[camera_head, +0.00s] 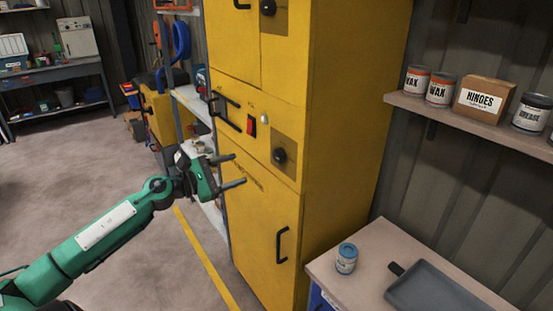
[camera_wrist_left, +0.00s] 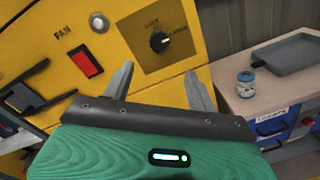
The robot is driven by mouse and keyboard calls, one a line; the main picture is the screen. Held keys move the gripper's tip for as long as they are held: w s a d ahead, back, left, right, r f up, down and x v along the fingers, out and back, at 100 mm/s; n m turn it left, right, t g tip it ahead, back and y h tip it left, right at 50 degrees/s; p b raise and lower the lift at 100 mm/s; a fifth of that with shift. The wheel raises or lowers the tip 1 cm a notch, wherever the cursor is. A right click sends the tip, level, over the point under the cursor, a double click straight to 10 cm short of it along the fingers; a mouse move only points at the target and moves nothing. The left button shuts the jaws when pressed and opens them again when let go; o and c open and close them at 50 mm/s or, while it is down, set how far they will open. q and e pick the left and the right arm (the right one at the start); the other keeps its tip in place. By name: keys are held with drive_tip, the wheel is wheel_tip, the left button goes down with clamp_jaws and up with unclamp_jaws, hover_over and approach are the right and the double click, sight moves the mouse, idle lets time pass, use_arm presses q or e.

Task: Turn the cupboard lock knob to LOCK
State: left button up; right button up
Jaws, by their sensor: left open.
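The yellow cupboard (camera_head: 335,130) stands in the middle of the head view. A round black knob (camera_head: 280,155) sits on a dark square plate on its front; it also shows in the left wrist view (camera_wrist_left: 160,41). Small markings lie above and right of the knob, too blurred to read; a pale mark shows on its right side. A second black knob (camera_head: 268,7) is higher up. My left gripper (camera_head: 238,170) is open and empty in front of the cupboard, left of the lower knob and apart from it. My right gripper is out of view.
A red switch (camera_head: 251,126), a pale button (camera_head: 265,118) and black handles (camera_head: 282,245) are on the cupboard front. At right, a bench (camera_head: 365,270) holds a blue-lidded jar (camera_head: 347,258) and a grey tray (camera_head: 435,290). The floor at left is clear.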

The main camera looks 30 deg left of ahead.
use_arm(q)
drive_tip(key=p, duration=0.2)
approach(276, 157)
drive_tip(key=p+x, duration=0.3)
drive_tip(key=x, duration=0.4)
drive_tip(key=shift+a+r, duration=0.2)
drive_tip(key=shift+f+x, duration=0.2)
drive_tip(key=shift+x, duration=0.65)
drive_tip(key=c, duration=1)
